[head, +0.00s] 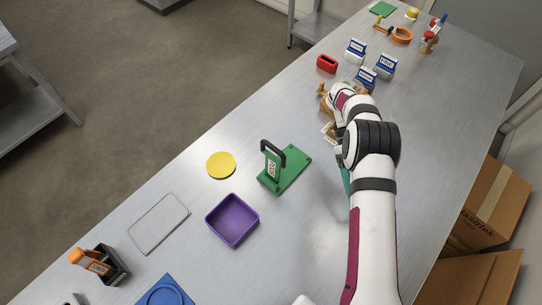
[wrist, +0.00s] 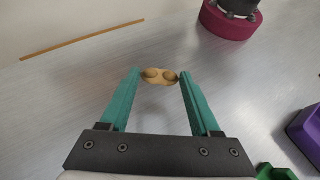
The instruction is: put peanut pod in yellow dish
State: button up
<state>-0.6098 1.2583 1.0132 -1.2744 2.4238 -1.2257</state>
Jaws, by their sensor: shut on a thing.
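The peanut pod (wrist: 160,76) is tan with two rounded bulges. In the wrist view it sits between the tips of my gripper's teal fingers (wrist: 159,82), which are shut on it. It appears held over the bare metal table. In the head view my arm hides most of the gripper and the pod; only a bit of teal finger (head: 346,180) shows. The yellow dish (head: 220,165) is a flat round disc on the table, left of the green stand. It looks empty and is well to the left of my gripper. It is not in the wrist view.
A green stand (head: 290,170) with a dark handle stands between my arm and the dish. A purple tray (head: 232,220) lies below the dish, with a clear flat tray (head: 159,224) to its left. Labelled blue-and-white blocks (head: 366,77) and a red block (head: 327,64) stand farther back.

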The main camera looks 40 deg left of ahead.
jog(key=w+a+r+n+t+h, duration=0.1)
jog(key=w+a+r+n+t, duration=0.15)
jog(key=a+n+t, duration=0.35)
jog(key=w+a+r+n+t, duration=0.2)
jog(key=w+a+n+t, duration=0.1)
jog(key=a+n+t, duration=0.25)
jog(key=s+a+r+n+t+y, duration=0.2)
jog(key=s+a+n+t+y, duration=0.25)
jog(key=a, duration=0.45)
jog(key=s+a+r+n+t+y, duration=0.1)
jog(key=a+r+n+t+y, duration=0.2)
jog(key=a+n+y, duration=0.35)
jog(key=s+a+f+n+g+y, duration=0.1)
jog(key=s+a+f+n+y, duration=0.25)
jog(key=s, duration=0.45)
jog(key=s+a+f+n+y, duration=0.2)
jog(key=s+a+n, duration=0.15)
jog(key=s, duration=0.45)
jog(key=shift+n+g, duration=0.3)
jog(key=shift+n, duration=0.05)
jog(key=f, duration=0.6)
jog(key=d+f, duration=0.1)
jog(key=f, duration=0.2)
jog(key=shift+s+f, duration=0.3)
jog(key=shift+f, duration=0.05)
jog(key=shift+f, duration=0.1)
jog(key=o, duration=1.4)
